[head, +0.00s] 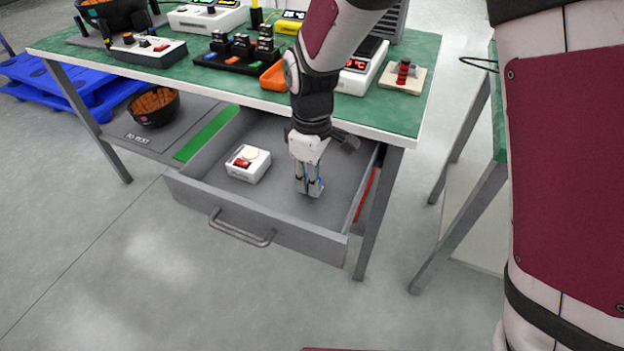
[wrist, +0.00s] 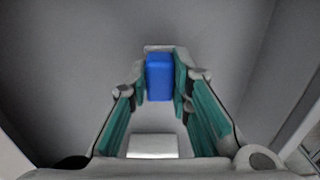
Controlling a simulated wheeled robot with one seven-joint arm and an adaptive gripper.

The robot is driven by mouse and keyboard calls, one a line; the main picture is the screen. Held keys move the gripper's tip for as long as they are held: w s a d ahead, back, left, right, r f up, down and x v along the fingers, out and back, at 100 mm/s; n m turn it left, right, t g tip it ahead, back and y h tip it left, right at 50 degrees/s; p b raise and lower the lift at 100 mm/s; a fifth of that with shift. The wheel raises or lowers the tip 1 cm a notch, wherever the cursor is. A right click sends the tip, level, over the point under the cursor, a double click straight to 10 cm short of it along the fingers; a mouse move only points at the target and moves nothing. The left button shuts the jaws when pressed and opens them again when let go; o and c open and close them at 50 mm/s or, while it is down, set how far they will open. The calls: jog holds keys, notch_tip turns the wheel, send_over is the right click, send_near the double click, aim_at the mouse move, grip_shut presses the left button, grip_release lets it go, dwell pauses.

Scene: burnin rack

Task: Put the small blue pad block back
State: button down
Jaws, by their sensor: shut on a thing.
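The small blue pad block (wrist: 159,78) shows in the wrist view between the teal pads of my gripper (wrist: 160,85). My gripper is shut on it. In the head view my gripper (head: 309,190) points down inside the open grey drawer (head: 212,193), in its right half. The block is mostly hidden there by the fingers. Whether it touches the drawer floor I cannot tell.
The drawer walls stand close around. The green-topped table (head: 411,112) above carries several devices, an orange tray (head: 273,77) and a red-black plunger on a board (head: 402,78).

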jog(key=shift+f, duration=0.6)
jog(key=shift+f, duration=0.1)
jog(key=c, duration=1.5)
grip_release()
jog(key=shift+f, duration=0.1)
jog(key=shift+o, duration=0.2)
notch_tip(320, 180, up, 12)
jog(key=p, duration=0.3)
jog(key=shift+f, duration=0.1)
jog(key=shift+r, duration=0.3)
